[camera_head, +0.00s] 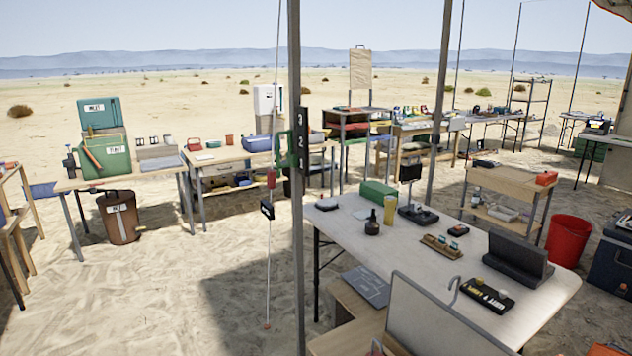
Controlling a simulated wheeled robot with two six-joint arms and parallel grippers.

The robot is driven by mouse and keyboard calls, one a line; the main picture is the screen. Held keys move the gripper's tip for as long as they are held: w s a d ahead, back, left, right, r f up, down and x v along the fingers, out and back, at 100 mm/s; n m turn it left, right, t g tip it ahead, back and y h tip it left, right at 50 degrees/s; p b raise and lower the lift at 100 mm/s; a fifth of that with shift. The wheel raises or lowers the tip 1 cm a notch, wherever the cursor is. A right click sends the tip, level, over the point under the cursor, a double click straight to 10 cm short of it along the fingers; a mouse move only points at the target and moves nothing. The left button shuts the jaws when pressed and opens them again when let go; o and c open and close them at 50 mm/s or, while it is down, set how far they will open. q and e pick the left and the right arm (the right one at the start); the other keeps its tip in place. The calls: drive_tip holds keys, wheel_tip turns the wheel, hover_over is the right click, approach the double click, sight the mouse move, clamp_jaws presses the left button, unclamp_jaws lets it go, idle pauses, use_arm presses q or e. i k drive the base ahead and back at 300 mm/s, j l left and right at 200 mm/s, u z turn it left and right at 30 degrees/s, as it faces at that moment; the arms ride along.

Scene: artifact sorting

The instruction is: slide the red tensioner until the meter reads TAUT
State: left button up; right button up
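A small red tensioner (271,178) sits on a thin, pale guy line that runs from the top of the picture down to the sand, left of the near pole. A small black box (267,209) with a light label hangs on the same line just below it; it may be the meter, but its text is too small to read. A black plate (300,139) marked 3, 2, 1 from top to bottom is on the pole, with a green bracket-like part (283,150) at its left. Neither of my grippers shows.
The dark pole (296,260) stands just right of the line. A white table (375,245) with bottles and small devices stands right of the pole. Benches with green boxes (105,155) stand at back left. Sand around the line's foot (267,326) is clear.

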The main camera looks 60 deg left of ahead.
sight(271, 175)
drive_tip(key=u, duration=2.25)
drive_tip(key=i+j+z, duration=0.2)
drive_tip(key=j+z, duration=0.15)
drive_tip(key=j, duration=0.9)
drive_tip(key=j+z, duration=0.35)
drive_tip(key=j, duration=0.9)
drive_tip(key=i, duration=0.1)
